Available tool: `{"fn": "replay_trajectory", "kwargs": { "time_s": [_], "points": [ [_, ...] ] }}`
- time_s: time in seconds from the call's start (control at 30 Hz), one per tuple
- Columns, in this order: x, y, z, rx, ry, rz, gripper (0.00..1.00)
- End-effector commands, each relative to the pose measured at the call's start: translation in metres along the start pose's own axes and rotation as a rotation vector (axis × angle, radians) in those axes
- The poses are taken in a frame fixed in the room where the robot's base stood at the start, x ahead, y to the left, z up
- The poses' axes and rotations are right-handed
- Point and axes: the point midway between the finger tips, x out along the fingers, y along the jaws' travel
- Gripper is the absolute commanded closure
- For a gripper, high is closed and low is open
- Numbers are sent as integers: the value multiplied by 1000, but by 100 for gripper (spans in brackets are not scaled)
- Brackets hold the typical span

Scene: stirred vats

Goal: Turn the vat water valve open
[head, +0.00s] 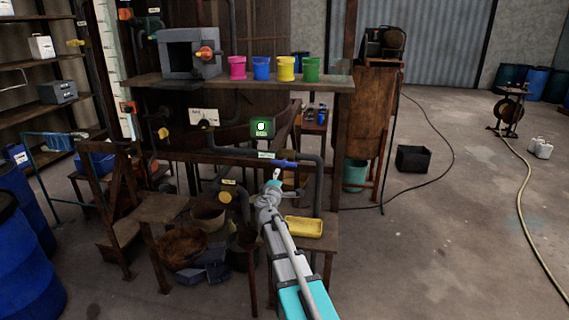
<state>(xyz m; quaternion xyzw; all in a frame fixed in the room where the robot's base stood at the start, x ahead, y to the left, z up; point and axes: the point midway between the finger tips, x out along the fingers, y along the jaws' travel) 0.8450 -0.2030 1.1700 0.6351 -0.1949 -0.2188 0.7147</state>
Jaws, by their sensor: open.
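A blue lever handle (285,163) lies along a grey pipe (235,152) below the shelf, with a small label (266,155) beside it that is too small to read. This lever looks like the water valve, but I cannot confirm it from the label. My gripper (276,175) is just below and slightly left of the lever in the picture. It is open and small in view, and I see nothing between its fingers. I cannot tell whether it touches the lever.
A shelf (240,84) above holds pink (237,67), blue (261,68), yellow (285,68) and green (310,69) buckets. A green-lit box (262,127) hangs above the pipe. A yellow tray (304,227) lies right of my arm. Blue drums (25,265) stand left; the right floor is mostly clear.

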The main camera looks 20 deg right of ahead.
Motion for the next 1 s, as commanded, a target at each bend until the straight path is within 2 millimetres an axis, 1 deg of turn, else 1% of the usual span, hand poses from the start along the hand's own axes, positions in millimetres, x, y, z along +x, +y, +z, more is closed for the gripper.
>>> {"fn": "replay_trajectory", "kwargs": {
  "time_s": [0.17,0.37,0.57,1.0],
  "points": [
    [3,0,0,1,0,0,46],
    [17,0,-1,1,0,-1,46],
    [43,0,-2,2,0,-1,46],
    [109,0,-2,2,0,-1,46]
  ]
}}
